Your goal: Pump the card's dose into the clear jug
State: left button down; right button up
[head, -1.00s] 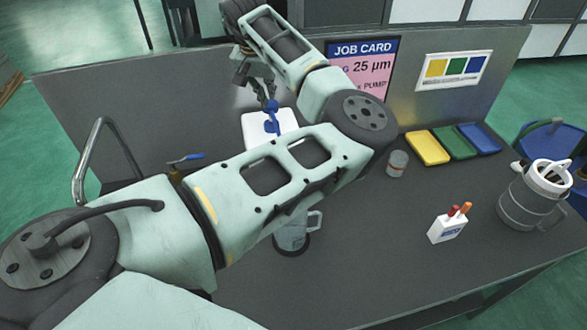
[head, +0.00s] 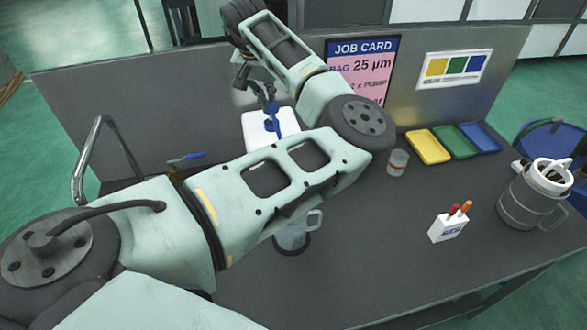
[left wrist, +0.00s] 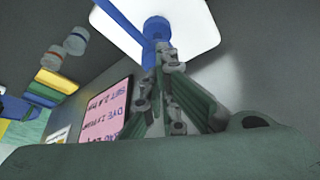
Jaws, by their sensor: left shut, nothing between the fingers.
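A white bottle (head: 257,130) with a blue pump head (head: 271,124) stands at the back of the bench, left of the card. My left gripper (head: 268,98) points down at the pump head from above, fingers shut and empty. In the left wrist view its fingertips (left wrist: 163,52) are at the blue pump head (left wrist: 157,28); I cannot tell whether they touch. The clear jug (head: 293,238) stands on a dark round spot, partly hidden by my arm. The pink job card (head: 362,75) reads "BAG 25 µm" and "2 x PUMP"; its lower left is covered. My right gripper is not in view.
A blue-handled valve (head: 186,158) and bent metal pipe (head: 88,150) are at left. A small jar (head: 397,163), yellow tray (head: 427,147), pen holder (head: 449,228) and grey jug (head: 532,195) stand at right. The front middle of the bench is clear.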

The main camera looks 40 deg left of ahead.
pick_arm(q)
jog(key=shift+s+f, duration=0.1)
jog(key=shift+f, duration=1)
jog(key=shift+d, duration=0.1)
jog(key=shift+r, duration=0.1)
jog(key=shift+r+p, duration=1.6)
jog(key=shift+p, duration=0.15)
notch_tip(320, 180, up, 4)
jog(key=p, duration=0.4)
jog(key=shift+r, duration=1.05)
